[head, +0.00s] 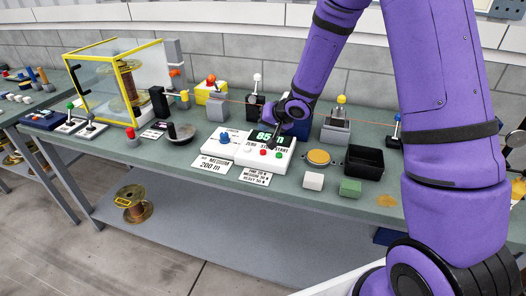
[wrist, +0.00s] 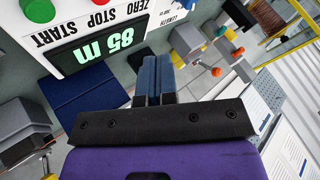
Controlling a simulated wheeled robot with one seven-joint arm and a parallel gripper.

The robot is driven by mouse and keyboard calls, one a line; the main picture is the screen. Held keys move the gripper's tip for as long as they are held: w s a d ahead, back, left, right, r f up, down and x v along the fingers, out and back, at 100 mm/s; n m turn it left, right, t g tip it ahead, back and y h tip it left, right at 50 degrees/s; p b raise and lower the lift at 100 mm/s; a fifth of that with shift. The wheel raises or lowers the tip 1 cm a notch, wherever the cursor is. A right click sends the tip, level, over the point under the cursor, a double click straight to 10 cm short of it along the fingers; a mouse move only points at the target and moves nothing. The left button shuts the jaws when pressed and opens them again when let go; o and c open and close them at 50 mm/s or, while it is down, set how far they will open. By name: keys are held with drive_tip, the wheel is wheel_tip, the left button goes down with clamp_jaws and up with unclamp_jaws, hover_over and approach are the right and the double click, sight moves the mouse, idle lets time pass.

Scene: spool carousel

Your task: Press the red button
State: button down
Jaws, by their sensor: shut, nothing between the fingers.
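A white control panel (head: 238,150) with a lit display reading 85 m stands on the bench. Its red button (head: 263,153), labelled STOP, sits between the ZERO and green START buttons. In the wrist view, the red button (wrist: 97,2) is cut by the top edge, beside the green button (wrist: 38,10). My gripper (head: 273,143) is over the panel's right part in the head view, close to the display and buttons. In the wrist view my gripper (wrist: 157,60) is shut and empty, its fingers right of the display. I cannot tell its height above the panel.
A blue knob (head: 225,137) is on the panel's left. A black tray (head: 364,161), a white block (head: 313,181) and a green block (head: 350,188) lie to the right. A yellow-framed case (head: 92,90) stands left. A wire (head: 230,101) runs behind the panel.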

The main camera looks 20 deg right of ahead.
sight(265, 150)
drive_tip(key=shift+f, duration=3.95)
idle(0.6)
drive_tip(key=shift+r, duration=3.45)
